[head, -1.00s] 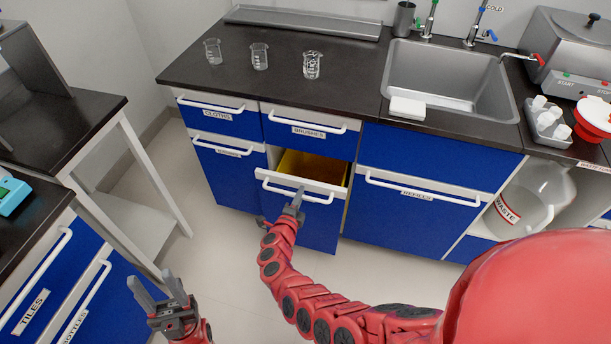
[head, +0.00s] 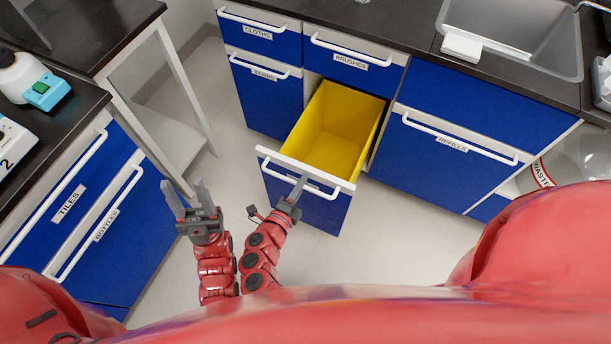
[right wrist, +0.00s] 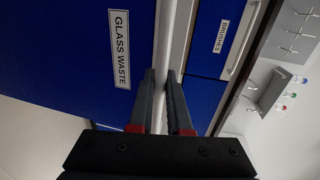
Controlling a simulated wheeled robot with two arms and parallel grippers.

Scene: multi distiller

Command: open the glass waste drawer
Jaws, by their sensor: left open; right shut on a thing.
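The glass waste drawer (head: 310,202) is pulled well out of the counter in the head view, and its yellow inside (head: 335,130) shows empty. Its white bar handle (head: 310,185) runs along the top of the blue front. My right gripper (head: 298,187) is shut on this handle. In the right wrist view, the two fingers of my right gripper (right wrist: 166,100) lie on either side of the white handle (right wrist: 165,50), beside the label GLASS WASTE (right wrist: 119,48). My left gripper (head: 187,198) is open and empty, left of the drawer.
The brushes drawer (head: 350,62) above is shut, as is the refills cupboard (head: 445,140) to the right. A side cabinet with tiles and bottles drawers (head: 70,205) stands at the left. Pale floor (head: 420,240) is clear right of the open drawer.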

